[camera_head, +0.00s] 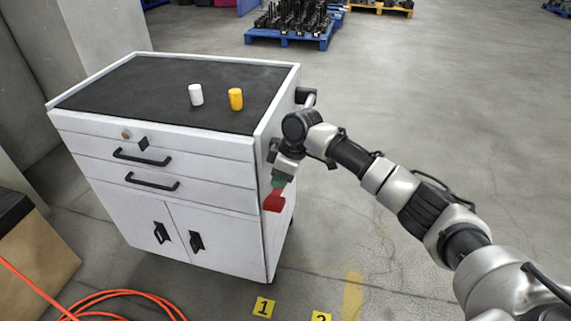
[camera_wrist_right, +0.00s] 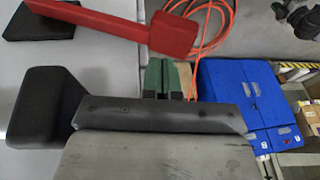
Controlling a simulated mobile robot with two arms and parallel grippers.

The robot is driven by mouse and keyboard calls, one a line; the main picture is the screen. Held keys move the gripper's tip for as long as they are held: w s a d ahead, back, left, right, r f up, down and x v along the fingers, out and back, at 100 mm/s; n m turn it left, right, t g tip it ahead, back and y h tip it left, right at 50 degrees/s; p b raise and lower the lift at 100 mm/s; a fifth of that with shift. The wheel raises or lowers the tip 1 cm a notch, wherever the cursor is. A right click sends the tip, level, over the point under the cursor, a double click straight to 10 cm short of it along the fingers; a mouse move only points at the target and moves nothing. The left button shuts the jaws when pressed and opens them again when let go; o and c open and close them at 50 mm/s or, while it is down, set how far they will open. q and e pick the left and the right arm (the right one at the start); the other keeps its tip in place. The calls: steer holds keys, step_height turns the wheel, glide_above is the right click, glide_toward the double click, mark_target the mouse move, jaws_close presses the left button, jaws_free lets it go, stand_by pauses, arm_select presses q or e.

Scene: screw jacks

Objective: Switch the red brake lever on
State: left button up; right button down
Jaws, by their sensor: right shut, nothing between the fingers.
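The red brake lever (camera_head: 273,201) is on the right side of the white tool cabinet (camera_head: 200,213), low down. In the right wrist view the lever (camera_wrist_right: 100,18) runs as a red bar from the upper left to a blocky end. My right gripper (camera_head: 279,182) hangs beside the cabinet's side, with its green fingertips just above the lever in the head view. The fingers (camera_wrist_right: 166,78) are shut with nothing between them. They are close to the lever's blocky end; I cannot tell whether they touch it. My left gripper is not in view.
A white cylinder (camera_head: 196,95) and a yellow cylinder (camera_head: 236,99) stand on the cabinet's dark top. A black handle (camera_head: 305,97) sticks out from its right side. An orange hose (camera_head: 118,296) lies on the floor in front. The floor to the right is mostly clear.

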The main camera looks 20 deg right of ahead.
mark_target(279, 205)
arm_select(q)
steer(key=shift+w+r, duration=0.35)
arm_select(e)
steer(key=shift+s+a+f, duration=0.15)
steer(key=shift+s+f, duration=0.1)
steer(key=shift+f, duration=0.4)
steer(key=shift+s+a+f, duration=0.1)
steer(key=shift+s+f, duration=0.1)
steer(key=shift+f, duration=0.4)
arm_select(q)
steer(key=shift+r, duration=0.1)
arm_select(e)
steer(key=shift+s, duration=0.1)
